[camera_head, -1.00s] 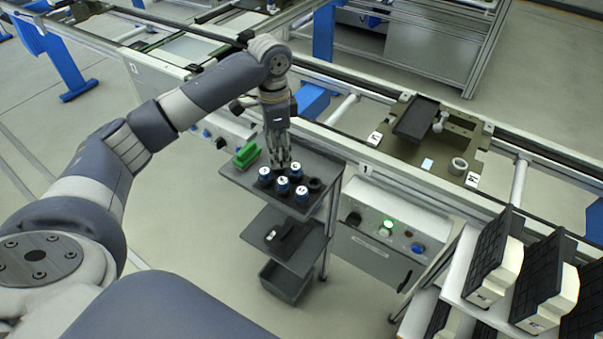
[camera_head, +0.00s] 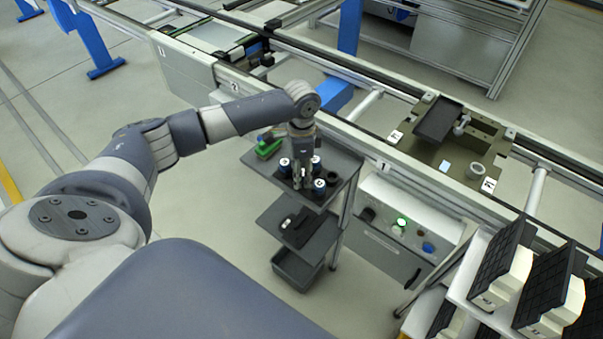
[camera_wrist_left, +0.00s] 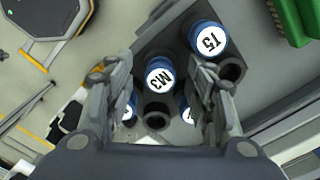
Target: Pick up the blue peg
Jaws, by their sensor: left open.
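Several blue pegs with white labelled tops stand upright in a dark holder on the top shelf of a small cart. In the head view, one blue peg (camera_head: 285,167) is left of my left gripper (camera_head: 302,181) and another (camera_head: 319,187) is right of it. In the left wrist view, a blue peg (camera_wrist_left: 159,76) lies between the open fingers of my left gripper (camera_wrist_left: 163,72), with a second peg (camera_wrist_left: 208,39) farther up. Two more pegs are partly hidden by the fingers. Whether the fingers touch any peg, I cannot tell. My right gripper is out of view.
Empty dark sockets (camera_wrist_left: 232,70) sit among the pegs. A green block (camera_head: 268,149) lies on the cart's top shelf (camera_head: 340,163). The conveyor line with a fixture plate (camera_head: 455,150) runs behind the cart. Racked black-and-white parts (camera_head: 499,268) stand at the right.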

